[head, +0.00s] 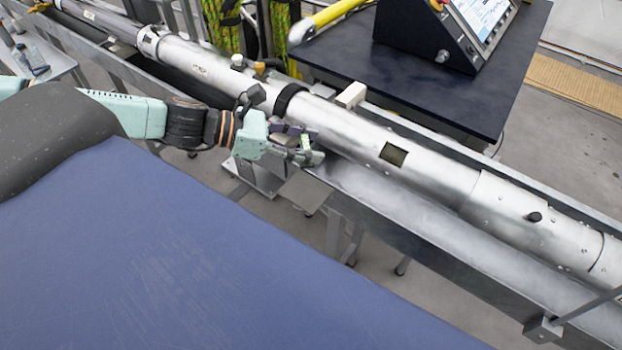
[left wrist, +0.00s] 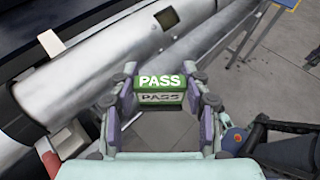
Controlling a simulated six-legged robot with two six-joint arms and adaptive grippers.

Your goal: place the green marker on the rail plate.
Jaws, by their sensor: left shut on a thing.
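The green marker (left wrist: 160,83) is a small block with white PASS lettering, and a paler PASS face shows below its green face in the left wrist view. My left gripper (left wrist: 160,95) is shut on it, with one finger on each side. In the head view the left gripper (head: 306,150) is over the near edge of the long metal rail, beside the silver tube, and a little of the marker's green (head: 305,142) shows between the fingers. A flat grey plate (head: 303,192) juts from the rail just below the gripper; I cannot tell if it is the rail plate.
The long silver tube (head: 440,168) lies along the rail (head: 400,205) and is close to the gripper. A dark table (head: 480,95) with a console (head: 440,30) stands behind it. A blue surface (head: 180,260) fills the front left.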

